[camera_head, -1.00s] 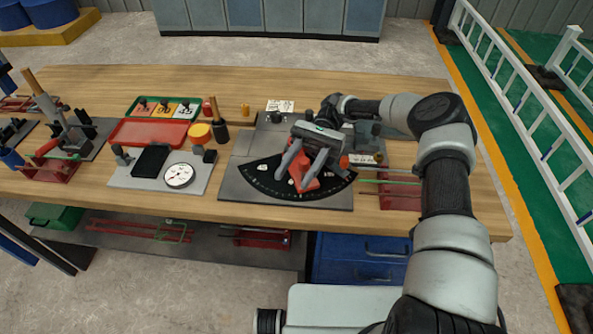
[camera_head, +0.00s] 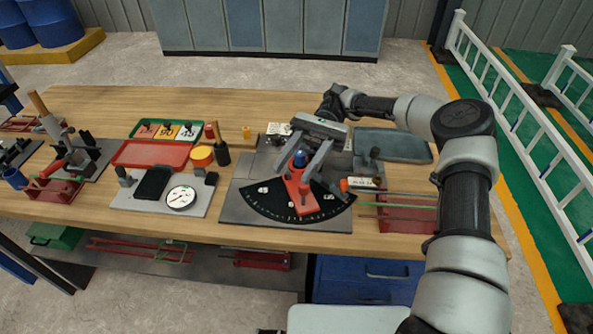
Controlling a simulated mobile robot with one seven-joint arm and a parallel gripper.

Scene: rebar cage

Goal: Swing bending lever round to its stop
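The bending lever (camera_head: 302,198) is red and lies over the black fan-shaped angle plate (camera_head: 270,202) of the bender on the bench. It points toward the front edge, slightly right of the plate's middle. A blue round part (camera_head: 300,159) shows at its rear end. My gripper (camera_head: 292,172) is over the lever's rear part. Its two grey fingers are spread apart, with the blue part showing between them. I cannot tell whether either finger touches the lever.
An orange-tipped part (camera_head: 344,184) and a small post (camera_head: 375,160) stand right of the plate. Green rods cross a red rack (camera_head: 405,219) at right. A grey-blue tray (camera_head: 395,143) lies behind. A dial gauge (camera_head: 181,197) is at left.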

